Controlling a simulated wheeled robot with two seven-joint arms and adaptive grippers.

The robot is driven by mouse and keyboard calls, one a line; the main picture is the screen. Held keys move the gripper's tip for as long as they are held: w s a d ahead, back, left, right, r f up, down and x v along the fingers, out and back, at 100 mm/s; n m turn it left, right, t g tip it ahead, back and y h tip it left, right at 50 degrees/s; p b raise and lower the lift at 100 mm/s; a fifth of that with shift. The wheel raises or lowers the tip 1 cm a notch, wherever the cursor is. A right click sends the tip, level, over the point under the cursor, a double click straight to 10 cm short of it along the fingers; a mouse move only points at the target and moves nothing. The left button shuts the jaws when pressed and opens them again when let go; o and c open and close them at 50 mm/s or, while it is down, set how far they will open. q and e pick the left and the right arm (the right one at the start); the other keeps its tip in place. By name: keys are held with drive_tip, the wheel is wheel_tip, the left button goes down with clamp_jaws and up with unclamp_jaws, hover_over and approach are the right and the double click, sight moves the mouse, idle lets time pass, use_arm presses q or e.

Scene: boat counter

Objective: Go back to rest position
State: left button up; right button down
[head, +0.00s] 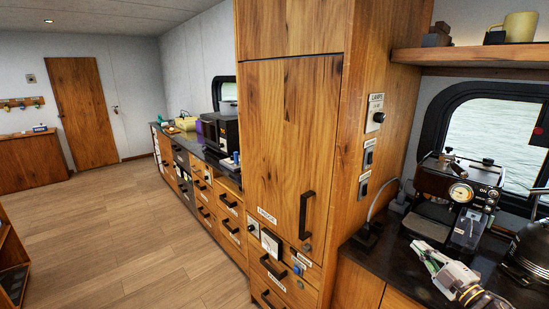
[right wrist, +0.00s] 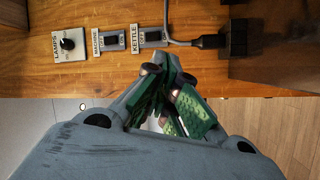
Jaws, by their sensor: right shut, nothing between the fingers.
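My right gripper (head: 428,252) is low at the right of the head view, over the dark counter in front of the coffee machine. Its fingers are shut and hold nothing. In the right wrist view the green-padded fingers (right wrist: 172,90) come together, with the wooden switch panel beyond them. My left gripper is not in view.
The coffee machine (head: 452,188) stands behind the right gripper, and a kettle (head: 530,252) is close to its right. A tall wooden cabinet (head: 290,140) with a lamps knob (head: 379,117) and switches (head: 368,158) rises on the left. Open floor (head: 120,235) lies further left.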

drive_tip(key=s+a+f+m+g+h, duration=0.4)
drive_tip(key=s+f+m, duration=0.15)
drive_tip(key=f, duration=0.25)
drive_tip(key=s+a+f+m+g+h, duration=0.35)
drive_tip(key=s+a+f+m, duration=0.2)
drive_tip(key=f, duration=0.35)
drive_tip(key=s+a+f+m+g+y, duration=0.35)
drive_tip(key=s+a+g, duration=0.35)
drive_tip(key=s+a, duration=0.75)
drive_tip(key=s+d+f+g+h, duration=0.1)
drive_tip(key=s+f, duration=0.1)
drive_tip(key=f, duration=1.4)
drive_tip(key=s+d+f+g, duration=0.1)
drive_tip(key=s+f, duration=0.1)
drive_tip(key=f, duration=1.4)
drive_tip(key=s+d+f, duration=0.2)
drive_tip(key=s+f, duration=0.8)
drive_tip(key=s, duration=0.1)
drive_tip(key=s+d+f, duration=0.2)
drive_tip(key=s+f, duration=0.8)
drive_tip(key=s, duration=0.1)
drive_tip(key=shift+s+f+g, duration=0.2)
drive_tip(key=shift+f+g, duration=0.1)
drive_tip(key=shift+g, duration=0.15)
